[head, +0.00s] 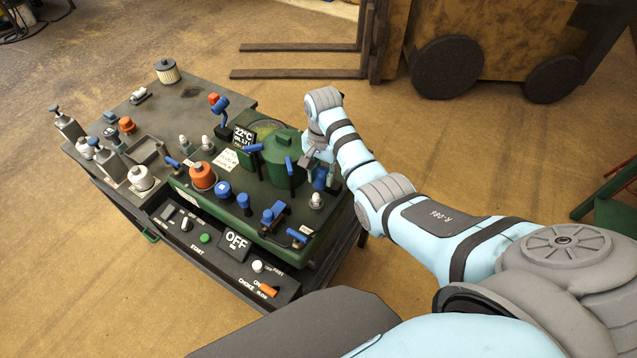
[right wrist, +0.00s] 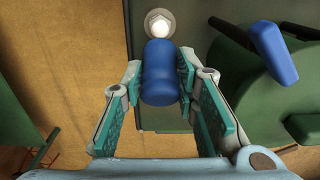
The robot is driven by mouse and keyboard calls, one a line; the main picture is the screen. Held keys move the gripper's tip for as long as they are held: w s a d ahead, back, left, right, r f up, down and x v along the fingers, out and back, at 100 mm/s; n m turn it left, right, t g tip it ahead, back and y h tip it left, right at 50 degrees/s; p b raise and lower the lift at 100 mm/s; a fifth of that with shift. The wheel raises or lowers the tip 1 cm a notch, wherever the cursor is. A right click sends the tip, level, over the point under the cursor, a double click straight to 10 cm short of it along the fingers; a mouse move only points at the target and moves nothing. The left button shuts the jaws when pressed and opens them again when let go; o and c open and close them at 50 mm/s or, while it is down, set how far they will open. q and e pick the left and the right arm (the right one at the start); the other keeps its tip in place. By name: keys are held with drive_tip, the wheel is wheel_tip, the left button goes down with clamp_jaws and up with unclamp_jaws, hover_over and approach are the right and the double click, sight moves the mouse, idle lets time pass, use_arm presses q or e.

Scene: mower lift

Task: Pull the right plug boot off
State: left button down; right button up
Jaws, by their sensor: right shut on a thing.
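My right gripper (head: 319,166) reaches over the right end of the green engine deck (head: 180,185). It is shut on a blue plug boot (head: 320,179). In the right wrist view the boot (right wrist: 160,72) sits between the teal pads of the gripper (right wrist: 159,80). A white-tipped plug (head: 316,201) stands bare on the deck just in front of the gripper. A plug with a white tip also shows in the right wrist view (right wrist: 159,23), just beyond the boot's far end, with its tip uncovered. My left gripper is not in view.
A green round housing (head: 284,155) and upright blue-tipped levers (head: 254,149) stand left of the gripper. An orange cap (head: 202,176) and the control panel with an OFF sign (head: 236,244) are further left and nearer. Open floor lies right of the bench; a forklift (head: 450,50) stands behind.

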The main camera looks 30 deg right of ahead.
drive_tip(key=shift+w+d+r+b, duration=0.2)
drive_tip(key=shift+w+d, duration=0.15)
drive_tip(key=shift+d, duration=0.3)
drive_tip(key=shift+w+d+r+b, duration=0.2)
drive_tip(key=shift+w+d, duration=0.15)
drive_tip(key=shift+d, duration=0.3)
drive_tip(key=shift+c, duration=0.2)
drive_tip(key=shift+w+d+f+b, duration=0.1)
drive_tip(key=shift+w+d+b, duration=0.2)
drive_tip(key=shift+d+b, duration=0.25)
drive_tip(key=shift+w+d+b, duration=0.3)
drive_tip(key=shift+d+b, duration=0.25)
drive_tip(key=d+b, duration=0.1)
drive_tip(key=w+b, duration=0.1)
drive_tip(key=shift+d+f+b, duration=0.2)
drive_tip(key=shift+d+b, duration=0.15)
drive_tip(key=o, duration=0.8)
drive_tip(key=shift+w+d, duration=0.1)
